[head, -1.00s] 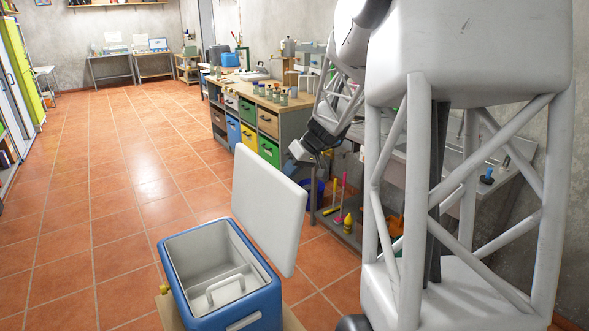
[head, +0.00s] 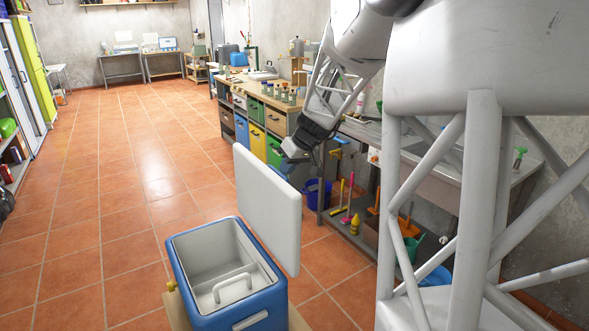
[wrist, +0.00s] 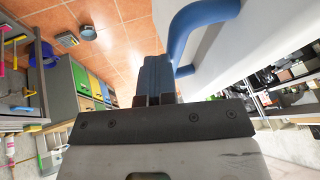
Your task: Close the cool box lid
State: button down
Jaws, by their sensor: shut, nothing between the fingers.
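The cool box (head: 205,300) is blue outside with a pale interior, and stands at the bottom centre of the head view. Its pale lid (head: 262,205) is open and stands roughly upright along the box's right side. My gripper (head: 290,160) is shut and empty, just behind the lid's upper edge, which hides part of it. In the wrist view, the shut fingers (wrist: 158,75) point along a pale surface (wrist: 245,50), probably the lid's outer side. A blue curved handle (wrist: 195,28) on it is close beside the fingertips; I cannot tell whether they touch.
A low wooden support (head: 178,312) is under the box. The tiled floor (head: 110,200) to the left is clear.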

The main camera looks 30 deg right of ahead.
jog(key=a+n+h, duration=0.2)
jog(key=a+h, duration=0.7)
jog(key=a, duration=1.2)
jog(key=a+f+h, duration=0.2)
jog(key=a+f, duration=0.2)
jog(key=f, duration=0.1)
jog(key=a+f+n+h, duration=0.1)
jog(key=a+f+h, duration=0.1)
jog(key=a+f, duration=0.3)
jog(key=a+f+h, duration=0.2)
jog(key=a+f, duration=0.2)
jog(key=f, duration=0.1)
jog(key=shift+a+f+n+t+h, duration=0.15)
jog(key=shift+f+n+t+h, duration=0.15)
jog(key=shift+f+t+h, duration=0.1)
jog(key=shift+r, duration=0.25)
jog(key=r+v, duration=0.2)
jog(key=v, duration=1)
jog(key=shift+w+d, duration=0.3)
jog(key=shift+w, duration=0.05)
